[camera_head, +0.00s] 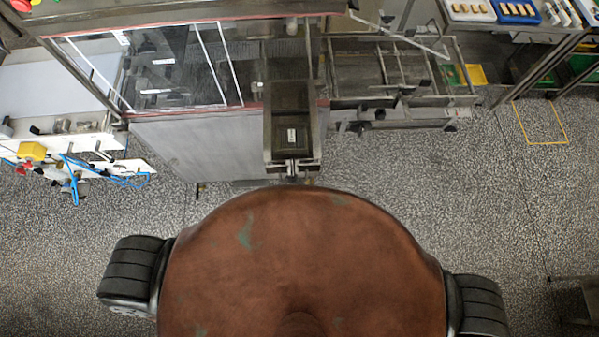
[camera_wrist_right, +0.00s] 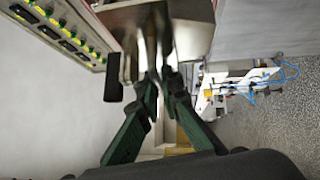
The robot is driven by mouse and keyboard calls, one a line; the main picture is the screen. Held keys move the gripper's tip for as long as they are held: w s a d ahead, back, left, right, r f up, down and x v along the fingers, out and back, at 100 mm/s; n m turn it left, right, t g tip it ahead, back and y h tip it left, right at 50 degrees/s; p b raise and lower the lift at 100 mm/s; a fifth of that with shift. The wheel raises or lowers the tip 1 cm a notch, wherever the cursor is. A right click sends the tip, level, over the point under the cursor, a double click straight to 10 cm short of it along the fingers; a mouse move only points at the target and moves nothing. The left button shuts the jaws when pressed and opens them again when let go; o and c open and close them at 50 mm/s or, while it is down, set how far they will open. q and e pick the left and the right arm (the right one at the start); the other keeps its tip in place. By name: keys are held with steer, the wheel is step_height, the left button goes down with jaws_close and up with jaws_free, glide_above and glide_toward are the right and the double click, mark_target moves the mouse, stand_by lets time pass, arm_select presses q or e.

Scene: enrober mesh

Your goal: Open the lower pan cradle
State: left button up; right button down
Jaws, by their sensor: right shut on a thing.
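In the right wrist view, my right gripper (camera_wrist_right: 160,82) has green-and-black fingers. It is shut on a thin metal part that hangs below a metal housing (camera_wrist_right: 190,36). I cannot tell for certain whether this part belongs to the lower pan cradle. A dark block (camera_wrist_right: 113,89) hangs just left of the fingertips. In the head view, a dark box-shaped unit (camera_head: 290,118) with a small label stands out from the machine's front, with metal fittings at its near end. Neither gripper can be made out clearly in the head view. My left gripper is not in view.
A glass-sided machine (camera_head: 185,65) stands ahead with a grey front panel (camera_head: 190,150). A metal frame (camera_head: 400,110) extends to its right. A white bench (camera_head: 85,150) with blue hoses stands at the left. The speckled floor (camera_head: 480,190) is clear at the right.

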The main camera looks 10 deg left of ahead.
steer(key=shift+s, duration=0.2)
steer(key=c, duration=2.5)
jaws_free()
steer(key=shift+f, duration=0.1)
steer(key=shift+o, duration=0.5)
steer(key=shift+s, duration=0.15)
steer(key=v, duration=1.2)
steer(key=shift+d, duration=0.1)
